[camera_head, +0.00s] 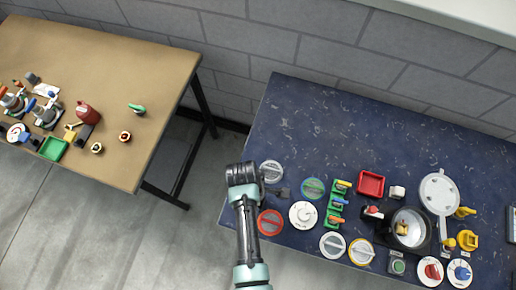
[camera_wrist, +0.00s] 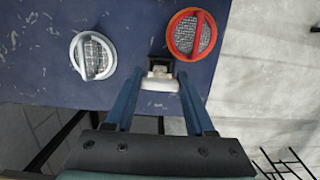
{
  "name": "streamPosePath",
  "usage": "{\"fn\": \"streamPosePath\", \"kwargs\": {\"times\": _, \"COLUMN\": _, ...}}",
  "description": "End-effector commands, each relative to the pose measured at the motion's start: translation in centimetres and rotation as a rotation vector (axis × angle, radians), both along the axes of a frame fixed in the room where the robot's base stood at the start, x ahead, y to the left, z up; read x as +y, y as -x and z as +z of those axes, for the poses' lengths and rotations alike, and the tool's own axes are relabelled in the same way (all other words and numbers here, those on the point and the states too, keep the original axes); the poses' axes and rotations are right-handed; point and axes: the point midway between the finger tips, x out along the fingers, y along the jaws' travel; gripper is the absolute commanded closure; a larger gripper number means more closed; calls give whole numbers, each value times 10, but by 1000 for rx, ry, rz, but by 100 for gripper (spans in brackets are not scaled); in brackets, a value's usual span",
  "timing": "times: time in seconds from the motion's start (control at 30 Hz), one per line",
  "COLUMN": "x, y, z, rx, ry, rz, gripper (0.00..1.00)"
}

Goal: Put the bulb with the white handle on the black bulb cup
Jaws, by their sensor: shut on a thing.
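My gripper (camera_head: 244,174) is at the left edge of the blue table in the head view. In the wrist view its blue fingers (camera_wrist: 158,92) are closed on a small pale piece, which looks like the bulb with the white handle (camera_wrist: 159,84). Most of the bulb is hidden, and it is not clear in the head view.
A round white-rimmed piece (camera_head: 271,171) and a red-rimmed one (camera_head: 270,222) flank the cup. A red tray (camera_head: 370,184), a black pot (camera_head: 408,228) and several other round pieces lie farther right. A brown table (camera_head: 120,90) with clutter stands at left, across a gap.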

Motion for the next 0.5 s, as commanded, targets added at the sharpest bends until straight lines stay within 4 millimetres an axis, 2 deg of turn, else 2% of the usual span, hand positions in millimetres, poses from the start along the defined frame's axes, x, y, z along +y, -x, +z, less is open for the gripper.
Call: {"fn": "streamPosePath", "kwargs": {"times": 0.5, "x": 0, "y": 0, "z": -9, "rx": 0, "ry": 0, "rz": 0, "gripper": 100}}
